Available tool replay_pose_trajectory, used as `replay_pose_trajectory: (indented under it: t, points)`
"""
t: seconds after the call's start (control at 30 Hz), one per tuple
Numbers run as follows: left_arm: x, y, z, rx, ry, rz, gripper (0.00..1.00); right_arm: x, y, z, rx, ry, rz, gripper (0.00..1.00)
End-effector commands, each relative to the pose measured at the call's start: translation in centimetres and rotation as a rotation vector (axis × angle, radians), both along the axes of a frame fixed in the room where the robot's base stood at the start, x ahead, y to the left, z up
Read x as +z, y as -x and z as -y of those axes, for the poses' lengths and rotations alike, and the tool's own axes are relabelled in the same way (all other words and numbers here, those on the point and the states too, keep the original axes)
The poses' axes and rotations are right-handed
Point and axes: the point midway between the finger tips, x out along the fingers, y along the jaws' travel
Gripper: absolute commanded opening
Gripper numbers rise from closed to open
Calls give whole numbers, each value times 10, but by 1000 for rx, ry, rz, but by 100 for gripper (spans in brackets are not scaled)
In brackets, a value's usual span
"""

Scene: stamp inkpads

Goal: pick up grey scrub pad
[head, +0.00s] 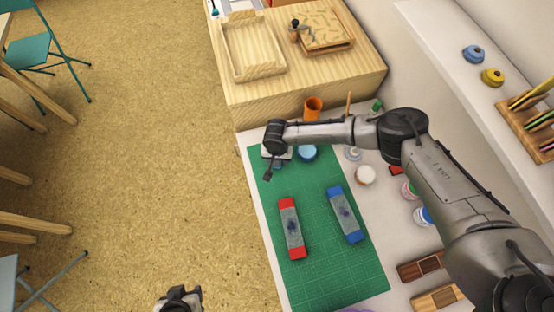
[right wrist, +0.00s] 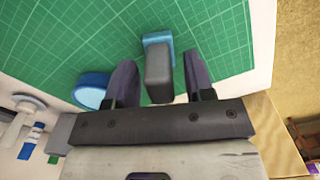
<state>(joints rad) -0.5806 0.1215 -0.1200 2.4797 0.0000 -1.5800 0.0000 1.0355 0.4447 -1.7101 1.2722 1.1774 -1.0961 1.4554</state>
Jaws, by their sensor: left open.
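A grey block, which looks like the grey scrub pad (right wrist: 159,76), shows in the right wrist view with a light blue piece (right wrist: 156,39) at its far end. My right gripper (right wrist: 162,80) is open, with one finger on each side of the block and a gap to each. In the head view my right gripper (head: 272,168) is at the far left corner of the green mat (head: 320,270), partly covering the pad there. My left gripper (head: 181,293) is open and empty at the bottom edge, over the floor, away from the mat.
A blue round pot (right wrist: 92,90) stands close beside the right gripper's left finger. A red-ended inkpad (head: 291,228) and a blue-ended inkpad (head: 345,214) lie on the mat. An orange cup (head: 313,107) and small jars stand behind and right. The mat's front is clear.

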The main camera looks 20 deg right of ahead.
Motion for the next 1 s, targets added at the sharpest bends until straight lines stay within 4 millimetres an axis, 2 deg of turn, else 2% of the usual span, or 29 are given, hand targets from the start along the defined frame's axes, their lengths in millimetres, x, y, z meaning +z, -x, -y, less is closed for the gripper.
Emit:
replay_pose_trajectory:
  t: [0.07, 0.5, 0.77, 0.87, 1.0]
  points:
    - [0, 0, -1, -2, -3, 0, 48, 0, 0, 0, 0, 0, 0, 41]
    - [0, 0, -1, -2, -4, 1, 48, 0, 0, 0, 0, 0, 0, 0]
    - [2, 0, 2, 4, 7, 1, 48, 3, 0, 0, 0, 0, 0, 0]
    - [5, 0, 3, 6, 8, 1, 48, 15, 0, 0, 1, -1, 0, 0]
    - [11, 0, 2, 6, 8, 1, 48, 40, 0, 0, 1, -2, 1, 0]
